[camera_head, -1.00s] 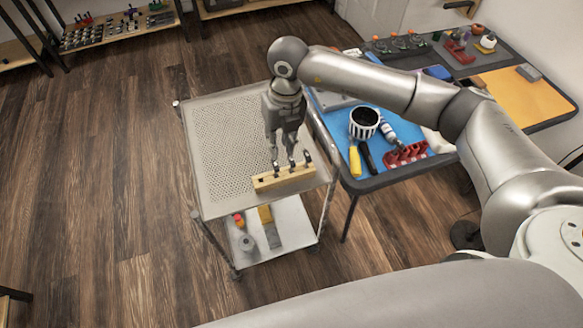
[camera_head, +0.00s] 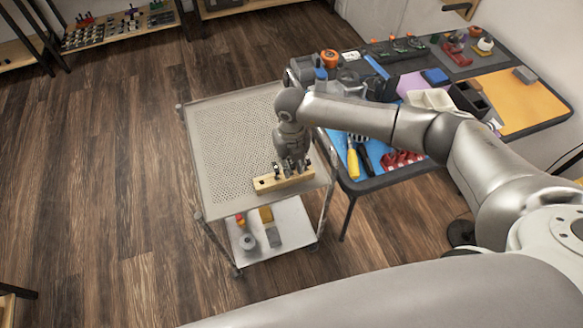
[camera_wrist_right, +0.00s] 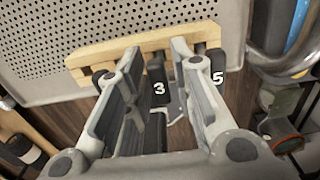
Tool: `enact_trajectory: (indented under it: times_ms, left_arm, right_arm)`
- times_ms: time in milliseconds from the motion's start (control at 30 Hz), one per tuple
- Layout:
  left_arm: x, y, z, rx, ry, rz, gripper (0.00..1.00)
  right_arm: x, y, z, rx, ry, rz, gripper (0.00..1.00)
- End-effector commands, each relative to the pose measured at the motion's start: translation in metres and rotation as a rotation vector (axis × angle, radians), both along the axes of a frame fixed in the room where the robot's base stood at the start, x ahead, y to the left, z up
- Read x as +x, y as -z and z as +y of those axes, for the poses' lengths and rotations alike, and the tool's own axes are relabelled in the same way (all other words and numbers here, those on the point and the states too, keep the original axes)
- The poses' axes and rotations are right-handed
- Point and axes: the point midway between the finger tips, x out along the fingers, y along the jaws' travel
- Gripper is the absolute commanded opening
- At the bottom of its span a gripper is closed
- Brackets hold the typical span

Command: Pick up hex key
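A pale wooden block (camera_head: 266,184) lies on the perforated top of a metal cart and holds a row of dark hex keys. It also shows in the right wrist view (camera_wrist_right: 84,63). There, a black key marked 3 (camera_wrist_right: 156,72) stands between the fingers of my right gripper (camera_wrist_right: 156,62), which are apart on both sides of it. A key marked 5 (camera_wrist_right: 218,66) is outside the right finger, and another dark key is partly hidden by the left finger. In the head view my right gripper (camera_head: 294,169) is over the block. My left gripper is not in view.
The cart top (camera_head: 225,150) is bare left of the block. Its lower shelf (camera_head: 290,228) holds several small items. A table at right carries a blue mat, a yellow-handled tool (camera_head: 352,163), red parts (camera_head: 403,160), bins and an orange mat (camera_head: 525,100).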

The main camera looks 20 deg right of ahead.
Motion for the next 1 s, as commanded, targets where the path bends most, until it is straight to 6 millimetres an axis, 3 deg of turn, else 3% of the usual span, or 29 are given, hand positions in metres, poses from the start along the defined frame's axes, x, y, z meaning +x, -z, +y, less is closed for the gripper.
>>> enact_trajectory:
  times_ms: [267, 433, 833, 1000]
  left_arm:
    - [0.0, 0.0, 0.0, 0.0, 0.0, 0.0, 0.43]
    - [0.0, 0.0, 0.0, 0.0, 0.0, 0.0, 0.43]
    - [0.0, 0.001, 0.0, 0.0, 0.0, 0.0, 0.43]
    - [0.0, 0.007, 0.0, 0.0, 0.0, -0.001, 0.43]
  right_arm:
    - [0.0, 0.003, 0.0, 0.001, 0.0, -0.001, 0.22]
    - [0.0, 0.003, 0.0, 0.001, 0.001, -0.001, 0.0]
    - [0.001, 0.001, 0.0, 0.001, 0.001, -0.002, 0.0]
    - [0.001, -0.008, 0.0, 0.002, 0.001, -0.003, 0.0]
